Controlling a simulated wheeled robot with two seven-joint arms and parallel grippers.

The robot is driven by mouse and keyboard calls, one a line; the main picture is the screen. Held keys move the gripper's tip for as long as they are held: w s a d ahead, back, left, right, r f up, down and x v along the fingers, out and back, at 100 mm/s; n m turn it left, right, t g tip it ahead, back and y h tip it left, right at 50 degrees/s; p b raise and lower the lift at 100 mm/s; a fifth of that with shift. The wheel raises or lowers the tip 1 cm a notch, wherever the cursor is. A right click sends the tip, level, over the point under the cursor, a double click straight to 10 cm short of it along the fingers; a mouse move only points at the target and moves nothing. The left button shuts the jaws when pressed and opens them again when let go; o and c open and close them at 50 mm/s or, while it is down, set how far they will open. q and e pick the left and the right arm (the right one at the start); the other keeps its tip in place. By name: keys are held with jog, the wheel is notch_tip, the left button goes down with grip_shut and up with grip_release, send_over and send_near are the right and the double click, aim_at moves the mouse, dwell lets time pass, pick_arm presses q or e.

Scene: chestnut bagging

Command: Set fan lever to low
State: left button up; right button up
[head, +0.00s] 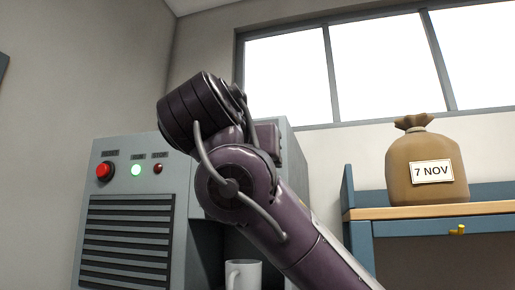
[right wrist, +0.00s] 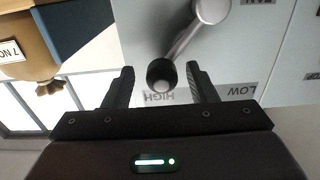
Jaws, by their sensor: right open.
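The fan lever (right wrist: 185,42) shows in the right wrist view as a metal shaft with a black knob (right wrist: 162,74). The knob is by the HIGH label (right wrist: 158,98); the LOW label (right wrist: 238,92) is to its right in that view. My right gripper (right wrist: 160,70) is open, with one finger on each side of the knob and visible gaps between. In the head view my right arm crosses in front of the grey machine (head: 128,160), hiding the lever and the gripper's fingers. My left gripper is not in view.
The machine's front has a red button (head: 104,170), a lit green lamp (head: 136,170) and a dark red lamp (head: 158,168). A white mug (head: 243,275) sits low behind my arm. A brown bag (head: 405,165) marked 7 NOV stands on a wooden shelf (head: 490,208) at right.

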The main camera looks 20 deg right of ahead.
jog(key=shift+p+x, duration=0.35)
jog(key=shift+x, duration=0.55)
jog(key=shift+w, duration=0.15)
grip_shut()
